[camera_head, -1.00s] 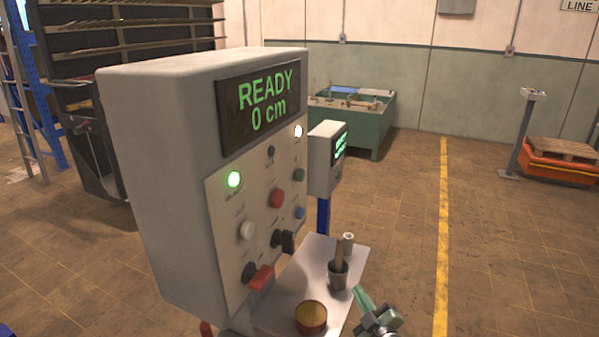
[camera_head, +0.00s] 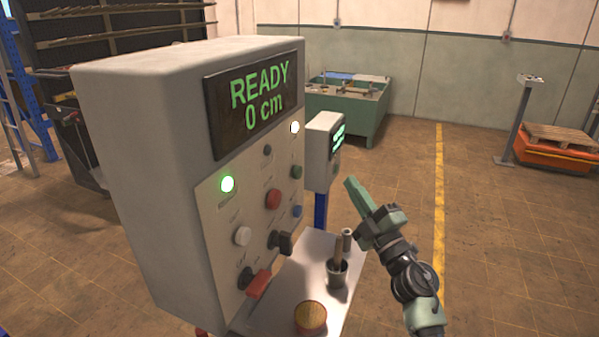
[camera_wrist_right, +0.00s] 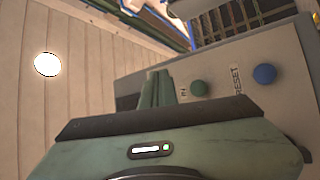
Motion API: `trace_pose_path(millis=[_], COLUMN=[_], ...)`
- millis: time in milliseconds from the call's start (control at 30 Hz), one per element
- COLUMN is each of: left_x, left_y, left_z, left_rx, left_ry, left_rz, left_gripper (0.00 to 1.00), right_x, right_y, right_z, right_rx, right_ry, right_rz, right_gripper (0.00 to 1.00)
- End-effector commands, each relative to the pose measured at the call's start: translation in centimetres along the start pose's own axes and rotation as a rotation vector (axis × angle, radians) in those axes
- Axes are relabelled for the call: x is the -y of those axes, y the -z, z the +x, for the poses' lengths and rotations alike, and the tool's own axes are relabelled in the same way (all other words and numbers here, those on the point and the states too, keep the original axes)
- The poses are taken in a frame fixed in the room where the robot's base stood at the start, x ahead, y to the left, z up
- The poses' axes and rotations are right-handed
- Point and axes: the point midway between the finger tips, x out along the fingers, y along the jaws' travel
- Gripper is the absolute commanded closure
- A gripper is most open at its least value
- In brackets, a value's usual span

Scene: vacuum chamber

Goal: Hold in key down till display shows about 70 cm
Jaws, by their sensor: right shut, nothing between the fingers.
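The grey control box (camera_head: 140,180) stands at the left in the head view. Its display (camera_head: 257,96) reads "READY 0 cm" in green. The green key (camera_head: 297,171) is on the right side of its panel, above a blue key (camera_head: 297,211). In the right wrist view the green key (camera_wrist_right: 199,88) has the label "IN" beside it, and the blue key (camera_wrist_right: 265,74) has "RESET". My right gripper (camera_head: 352,186) is shut and empty, to the right of the panel and apart from the keys. My left gripper is not in view.
A smaller display box (camera_head: 319,150) stands behind.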

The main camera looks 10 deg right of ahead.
Motion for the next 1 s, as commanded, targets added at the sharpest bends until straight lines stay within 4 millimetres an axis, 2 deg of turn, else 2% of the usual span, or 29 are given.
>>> trace_pose_path(millis=[367,800,1000], left_x=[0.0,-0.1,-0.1], left_y=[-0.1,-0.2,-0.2], left_z=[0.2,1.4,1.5], left_rx=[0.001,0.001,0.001], left_ry=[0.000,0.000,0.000], left_rz=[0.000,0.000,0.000], left_gripper=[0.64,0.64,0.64], right_x=[0.7,3.7,4.4], right_y=[0.5,3.5,4.3], right_z=[0.7,4.8,5.9], right_rx=[0.000,0.000,0.000], right_ry=[-0.001,0.001,0.001], right_rz=[0.003,0.003,0.003], right_gripper=[1.00,1.00,1.00])
